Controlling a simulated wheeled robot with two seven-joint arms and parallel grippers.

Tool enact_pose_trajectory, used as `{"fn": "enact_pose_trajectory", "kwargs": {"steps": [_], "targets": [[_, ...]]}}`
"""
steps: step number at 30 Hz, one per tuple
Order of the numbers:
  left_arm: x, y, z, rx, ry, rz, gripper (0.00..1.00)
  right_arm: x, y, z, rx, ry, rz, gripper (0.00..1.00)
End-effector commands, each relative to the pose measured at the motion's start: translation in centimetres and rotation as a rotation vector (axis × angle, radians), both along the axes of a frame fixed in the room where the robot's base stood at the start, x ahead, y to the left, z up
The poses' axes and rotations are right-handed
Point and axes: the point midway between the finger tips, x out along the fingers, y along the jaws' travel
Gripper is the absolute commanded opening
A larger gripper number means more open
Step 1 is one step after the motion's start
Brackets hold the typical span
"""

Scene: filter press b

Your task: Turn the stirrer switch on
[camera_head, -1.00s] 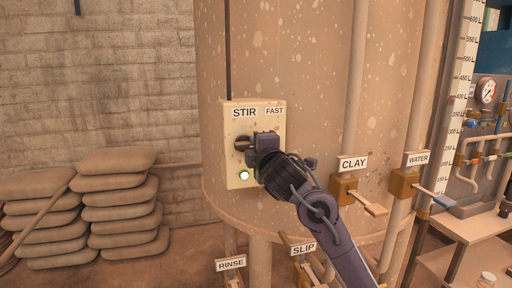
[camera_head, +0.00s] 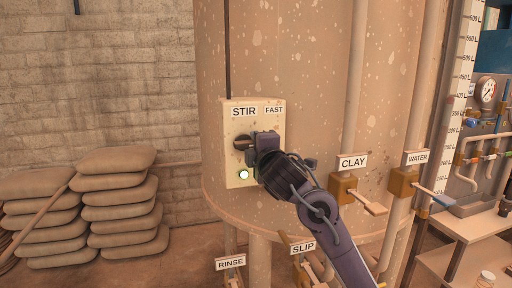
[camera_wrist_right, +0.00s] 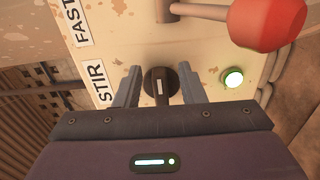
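The stirrer switch is a dark round knob (camera_head: 241,143) on a cream control box (camera_head: 235,158) labelled STIR and FAST, fixed to the big tank. In the right wrist view the knob (camera_wrist_right: 160,86) shows a bar grip with a pale mark. A green lamp (camera_head: 244,174) glows beside it and shows in the wrist view (camera_wrist_right: 233,78). My right gripper (camera_head: 254,144) is at the box, its fingers (camera_wrist_right: 160,80) on either side of the knob with a visible gap on both sides. It is open. My left gripper is not in view.
A red ball-ended lever (camera_wrist_right: 268,22) stands close to the right gripper in the wrist view. CLAY (camera_head: 344,190) and WATER (camera_head: 404,183) valves sit to the right, SLIP and RINSE labels below. Stacked sacks (camera_head: 120,195) lie at left against the brick wall.

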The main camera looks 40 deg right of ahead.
Motion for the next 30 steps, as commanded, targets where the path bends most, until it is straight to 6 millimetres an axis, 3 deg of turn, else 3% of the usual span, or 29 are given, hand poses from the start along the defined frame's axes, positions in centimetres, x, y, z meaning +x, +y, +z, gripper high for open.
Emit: {"fn": "enact_pose_trajectory", "kwargs": {"steps": [15, 30], "targets": [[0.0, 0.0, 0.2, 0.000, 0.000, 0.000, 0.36, -6.3, 3.4, 0.0, 0.003, -0.001, 0.000, 0.36], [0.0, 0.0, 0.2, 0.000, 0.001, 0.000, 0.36, -6.7, 3.6, -0.1, 0.001, 0.002, -0.001, 0.36]]}}
